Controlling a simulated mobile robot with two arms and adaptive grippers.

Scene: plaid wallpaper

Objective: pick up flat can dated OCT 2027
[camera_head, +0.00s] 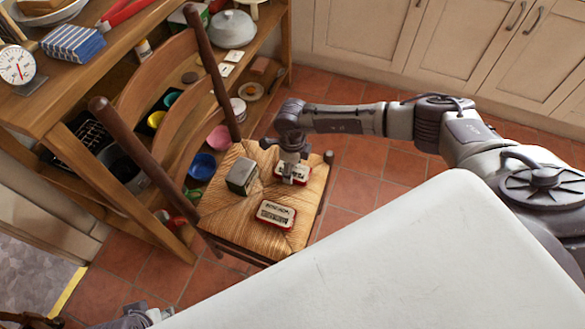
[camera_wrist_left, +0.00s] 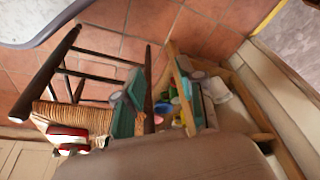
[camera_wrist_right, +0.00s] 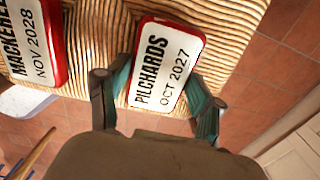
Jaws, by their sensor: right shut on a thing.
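The flat can labelled PILCHARDS, OCT 2027 (camera_wrist_right: 168,62), white-topped with a red rim, lies on the woven chair seat (camera_head: 225,212). In the head view it shows partly (camera_head: 303,172) beneath my right gripper (camera_head: 290,163). In the right wrist view my right gripper (camera_wrist_right: 160,90) has a teal-padded finger on each side of this can and is shut on it. My left gripper (camera_wrist_left: 160,105) is open and empty in the left wrist view, its teal-padded fingers apart.
A second flat can, MACKEREL NOV 2028 (camera_wrist_right: 38,42), lies on the seat; it also shows in the head view (camera_head: 275,214). A greenish box-shaped tin (camera_head: 242,175) stands nearby. The chair's wooden back (camera_head: 145,160) rises beside a loaded shelf (camera_head: 75,110). Tiled floor (camera_head: 375,165) is clear.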

